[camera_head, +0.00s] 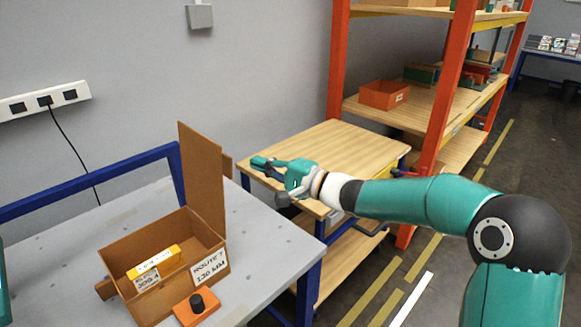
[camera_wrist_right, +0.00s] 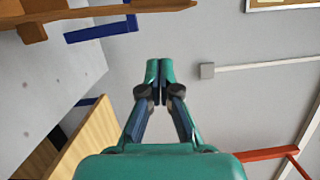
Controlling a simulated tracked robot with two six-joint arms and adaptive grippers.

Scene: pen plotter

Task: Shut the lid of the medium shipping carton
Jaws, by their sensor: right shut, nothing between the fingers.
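The brown carton (camera_head: 150,292) stands on the grey table at lower left in the head view. Its lid (camera_head: 203,178) stands upright, open, along the carton's far right side. A yellow box (camera_head: 155,262) with a printed label lies inside. My right gripper (camera_head: 262,163) is just right of the lid in the picture, fingers pointing left; whether it touches the lid is unclear. In the right wrist view its fingers (camera_wrist_right: 159,75) are together and empty. A brown panel edge (camera_wrist_right: 110,12) runs across the top there, possibly the lid. My left gripper is out of view.
An orange block with a black knob (camera_head: 197,308) sits beside the carton's front. A blue rail (camera_head: 90,185) runs behind the grey table (camera_head: 260,235). A wooden-topped cart (camera_head: 330,145) stands at its right, with orange shelving (camera_head: 337,60) beyond.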

